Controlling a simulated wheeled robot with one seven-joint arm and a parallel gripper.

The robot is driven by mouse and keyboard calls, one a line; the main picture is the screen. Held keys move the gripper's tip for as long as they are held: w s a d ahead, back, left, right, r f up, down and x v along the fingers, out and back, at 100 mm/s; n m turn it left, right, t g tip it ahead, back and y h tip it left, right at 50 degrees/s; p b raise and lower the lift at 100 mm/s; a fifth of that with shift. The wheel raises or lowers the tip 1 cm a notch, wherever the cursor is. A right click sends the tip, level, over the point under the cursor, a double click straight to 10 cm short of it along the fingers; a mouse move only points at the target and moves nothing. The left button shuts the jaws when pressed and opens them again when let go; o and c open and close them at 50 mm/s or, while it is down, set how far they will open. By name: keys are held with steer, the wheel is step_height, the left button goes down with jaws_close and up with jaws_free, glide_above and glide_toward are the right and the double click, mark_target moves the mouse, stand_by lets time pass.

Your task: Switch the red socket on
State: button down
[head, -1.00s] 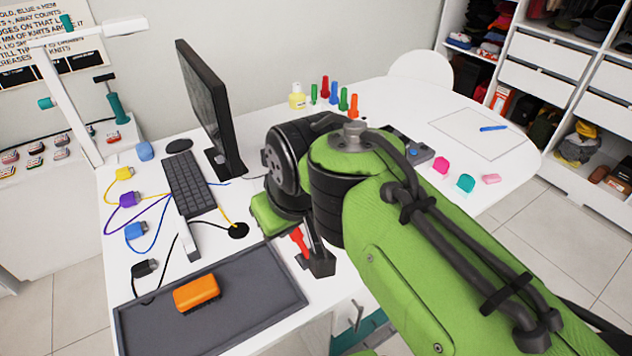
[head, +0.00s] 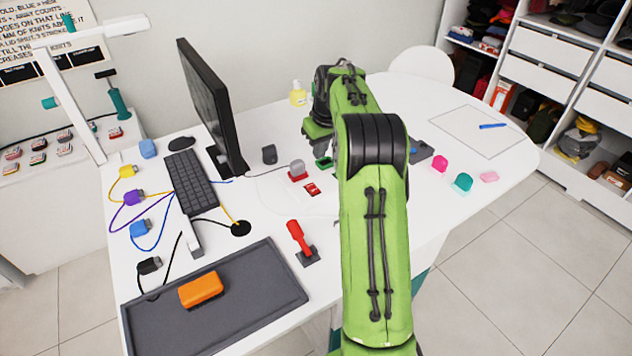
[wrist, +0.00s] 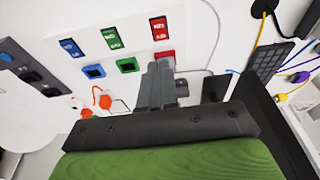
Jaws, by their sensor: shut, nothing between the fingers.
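In the wrist view, a red switch (wrist: 160,28) with pale markings sits on a white panel, and the red socket (wrist: 165,54) is just below it. In the head view, the red switch (head: 312,189) lies in front of the red socket (head: 298,177), which has a translucent grey dome-like piece on top. My gripper (wrist: 160,70) is shut and empty. Its fingertips overlap the red socket's lower edge in the wrist view; I cannot tell whether they touch. My arm hides the fingertips in the head view. The switch's on or off position is unclear.
A green socket (wrist: 128,65) and a blue socket (wrist: 93,71) sit beside the red one, with matching switches above. A grey plug (head: 269,154) with a cable is close by.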

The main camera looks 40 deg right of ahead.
mark_target(315, 191)
steer(key=shift+f, duration=0.15)
steer(key=x, duration=0.4)
steer(key=b+x, duration=0.1)
steer(key=x, duration=0.7)
steer(key=shift+s+a+f+b, duration=0.1)
steer(key=shift+s+f+b, duration=0.2)
steer(key=shift+s, duration=0.05)
steer(key=shift+s+f, duration=0.1)
steer(key=shift+f, duration=0.5)
steer(key=shift+f, duration=0.1)
steer(key=shift+s+f+b, duration=0.15)
steer(key=shift+f+b, duration=0.35)
steer(key=shift+b, duration=0.05)
steer(key=shift+r, duration=0.25)
steer(key=shift+w+r+p, duration=0.45)
steer(key=shift+w+p, duration=0.3)
steer(key=shift+p, duration=0.45)
